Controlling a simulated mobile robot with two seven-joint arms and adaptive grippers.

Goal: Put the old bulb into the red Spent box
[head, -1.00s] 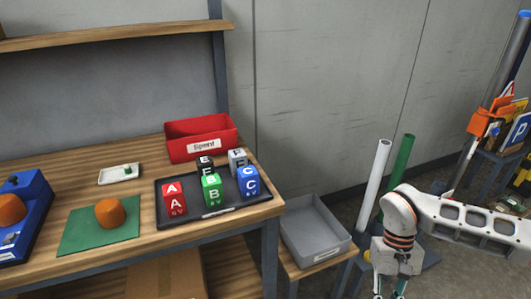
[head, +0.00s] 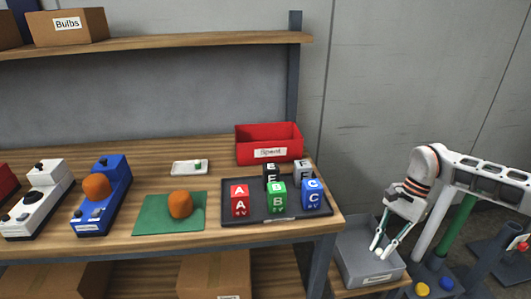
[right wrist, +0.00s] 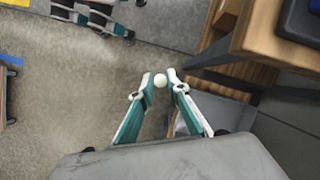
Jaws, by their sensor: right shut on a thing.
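The red Spent box (head: 270,153) stands at the back right of the workbench, up and to the left of the gripper, open at the top. My left gripper does not show clearly in either view.
A black tray (head: 233,218) with several lettered blocks lies in front of the box. The grey bin (head: 352,262) stands on a low bench beside the workbench. Leftward are a green mat (head: 152,217) with an orange dome (head: 180,205) and a small white tray (head: 181,170).

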